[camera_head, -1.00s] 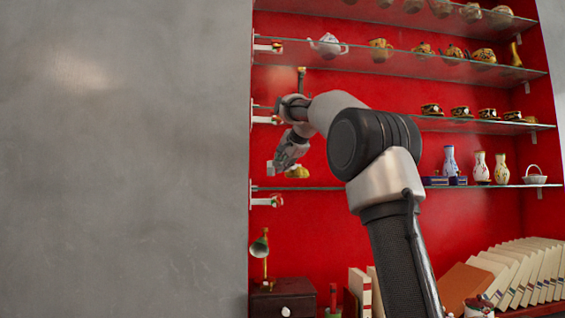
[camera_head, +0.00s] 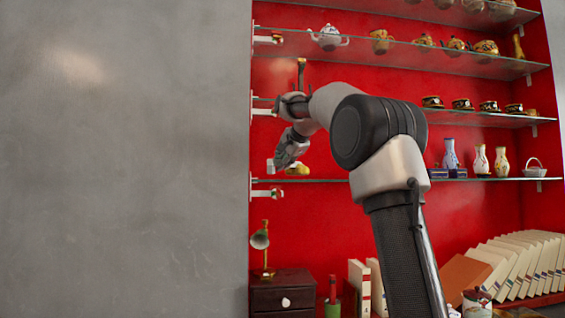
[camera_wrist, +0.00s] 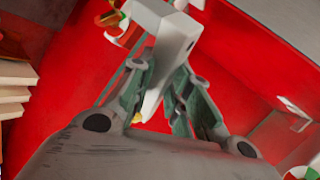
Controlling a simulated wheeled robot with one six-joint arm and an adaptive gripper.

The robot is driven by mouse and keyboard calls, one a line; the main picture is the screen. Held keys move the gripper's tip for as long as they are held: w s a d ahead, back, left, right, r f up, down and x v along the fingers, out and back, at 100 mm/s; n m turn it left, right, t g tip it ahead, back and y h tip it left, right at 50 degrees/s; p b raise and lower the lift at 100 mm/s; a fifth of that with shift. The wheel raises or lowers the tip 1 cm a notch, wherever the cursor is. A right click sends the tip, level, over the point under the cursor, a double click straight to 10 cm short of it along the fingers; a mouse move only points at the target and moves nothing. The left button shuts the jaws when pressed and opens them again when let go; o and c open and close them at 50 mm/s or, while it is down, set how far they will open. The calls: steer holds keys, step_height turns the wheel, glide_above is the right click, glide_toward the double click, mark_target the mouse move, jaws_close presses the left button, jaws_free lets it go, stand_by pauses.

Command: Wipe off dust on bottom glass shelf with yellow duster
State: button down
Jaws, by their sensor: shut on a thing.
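My gripper (camera_head: 284,163) is shut on the yellow duster (camera_head: 299,169), near the left end of the bottom glass shelf (camera_head: 480,180). The duster's yellow part shows just right of my fingers, with a pale end on their left. It looks just above the shelf's edge line; I cannot tell whether it touches the glass. In the wrist view my gripper (camera_wrist: 163,78) has its fingers on either side of a pale grey-white block, and only a speck of yellow shows. Dust on the shelf cannot be made out.
Vases (camera_head: 481,161), small blue boxes and a white basket (camera_head: 535,168) stand on the right of this shelf. Shelves above hold teapots (camera_head: 328,38) and cups. Below are a lamp (camera_head: 261,240), a dark cabinet (camera_head: 283,290) and books (camera_head: 522,264). A grey wall is at left.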

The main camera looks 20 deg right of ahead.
steer(key=shift+f, duration=0.9)
steer(key=shift+s+d, duration=2)
steer(key=shift+d, duration=4.85)
steer(key=shift+w+a, duration=0.65)
steer(key=shift+a, duration=1.65)
steer(key=shift+w+a, duration=0.7)
steer(key=shift+a, duration=1.6)
steer(key=shift+w+a, duration=0.65)
steer(key=shift+a, duration=1.65)
steer(key=shift+r, duration=3.05)
steer(key=shift+r, duration=0.1)
steer(key=shift+r, duration=1.45)
